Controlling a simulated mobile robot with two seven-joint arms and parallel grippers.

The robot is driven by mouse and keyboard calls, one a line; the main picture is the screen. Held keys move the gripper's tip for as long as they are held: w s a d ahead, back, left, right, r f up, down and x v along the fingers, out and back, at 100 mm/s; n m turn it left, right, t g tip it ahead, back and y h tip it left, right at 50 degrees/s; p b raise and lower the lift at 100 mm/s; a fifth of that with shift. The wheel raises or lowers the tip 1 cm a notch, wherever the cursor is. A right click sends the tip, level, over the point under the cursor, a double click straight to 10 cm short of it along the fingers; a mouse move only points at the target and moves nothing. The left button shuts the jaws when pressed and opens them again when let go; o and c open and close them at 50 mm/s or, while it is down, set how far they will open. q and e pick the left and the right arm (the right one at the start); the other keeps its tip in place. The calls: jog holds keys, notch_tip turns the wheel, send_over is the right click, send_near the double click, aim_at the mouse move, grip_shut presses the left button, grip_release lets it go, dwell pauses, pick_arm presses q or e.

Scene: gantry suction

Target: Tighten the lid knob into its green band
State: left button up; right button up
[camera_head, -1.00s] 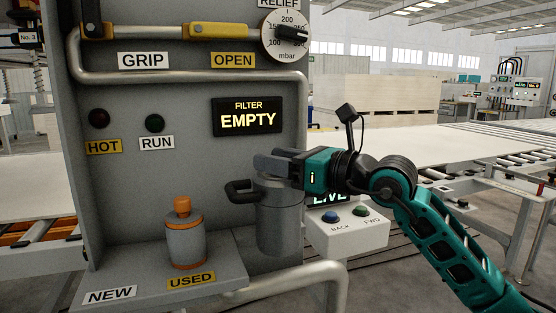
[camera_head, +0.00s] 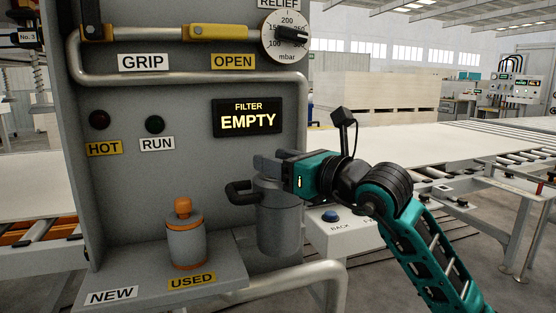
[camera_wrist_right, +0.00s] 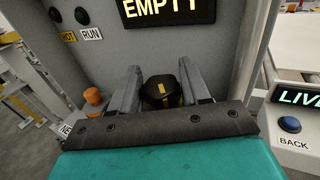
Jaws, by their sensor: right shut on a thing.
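The grey filter canister (camera_head: 282,222) stands at the right of the panel, with a black side handle (camera_head: 240,191) at its top left. My right gripper (camera_head: 268,163) is at the canister's top, shut on the lid knob. In the right wrist view the black lid knob (camera_wrist_right: 160,92), with a yellow mark, sits between the two grey fingers of this gripper (camera_wrist_right: 160,76). I cannot make out the green band; the fingers and gripper body hide much of the lid. My left gripper is not in view.
A display (camera_head: 247,118) reads FILTER EMPTY. A grey-and-orange filter (camera_head: 187,240) stands on the shelf (camera_head: 135,278) by the USED label. A bent pipe (camera_head: 305,275) runs below the canister. A button box (camera_head: 335,240) sits behind my arm.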

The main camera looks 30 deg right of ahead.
jog(key=o, duration=1)
jog(key=shift+c, duration=0.2)
pick_arm(q)
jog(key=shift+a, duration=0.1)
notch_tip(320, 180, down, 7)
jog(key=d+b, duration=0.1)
jog(key=b, duration=0.8)
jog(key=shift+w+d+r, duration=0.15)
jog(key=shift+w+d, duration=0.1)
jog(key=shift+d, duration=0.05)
pick_arm(e)
jog(key=v, duration=1.3)
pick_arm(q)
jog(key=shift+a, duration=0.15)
